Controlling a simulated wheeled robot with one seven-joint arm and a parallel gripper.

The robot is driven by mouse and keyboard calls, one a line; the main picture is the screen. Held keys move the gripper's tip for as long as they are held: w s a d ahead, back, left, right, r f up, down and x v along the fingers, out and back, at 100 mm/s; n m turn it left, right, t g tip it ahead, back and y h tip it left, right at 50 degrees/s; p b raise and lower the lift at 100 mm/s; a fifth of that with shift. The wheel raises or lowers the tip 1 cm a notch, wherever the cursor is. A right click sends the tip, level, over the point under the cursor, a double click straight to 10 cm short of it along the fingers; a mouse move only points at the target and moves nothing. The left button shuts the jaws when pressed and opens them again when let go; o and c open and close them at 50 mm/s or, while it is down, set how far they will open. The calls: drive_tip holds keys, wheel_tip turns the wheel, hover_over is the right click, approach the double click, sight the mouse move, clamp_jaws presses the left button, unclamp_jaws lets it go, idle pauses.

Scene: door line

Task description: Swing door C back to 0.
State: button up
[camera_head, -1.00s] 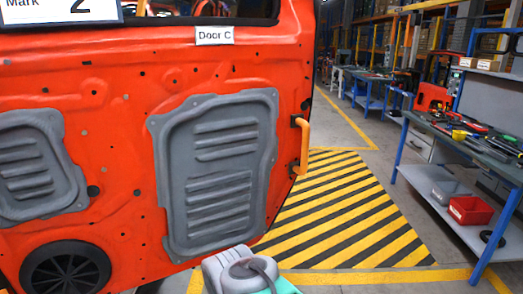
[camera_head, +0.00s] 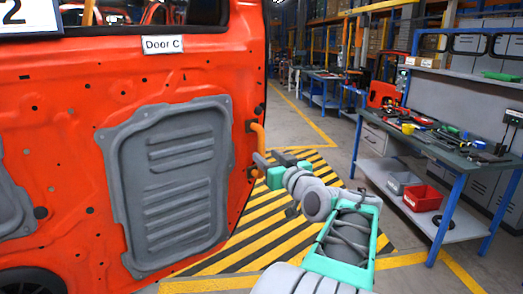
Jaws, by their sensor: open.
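Door C (camera_head: 75,120) is a large orange-red door panel with a grey ribbed cover, filling the left of the head view. A "Door C" label (camera_head: 163,45) is fixed near its top. An orange vertical bar handle (camera_head: 259,150) stands at the door's right edge on dark mounts. My gripper (camera_head: 262,162) is at the lower part of the handle, with its fingers apart and pointing left. I cannot tell whether the fingers surround the handle or touch it. A plate reading "2" (camera_head: 30,17) shows at the top left, partly cut off.
A workbench (camera_head: 450,150) with tools stands at the right, with a red bin (camera_head: 423,198) on its lower shelf. Yellow and black floor stripes (camera_head: 270,225) lie beside the door. The aisle between door and bench is open.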

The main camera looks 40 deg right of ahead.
sight(263, 154)
drive_tip(key=p+x, duration=0.1)
drive_tip(key=x, duration=0.3)
drive_tip(key=shift+w, duration=0.2)
clamp_jaws()
idle(1.2)
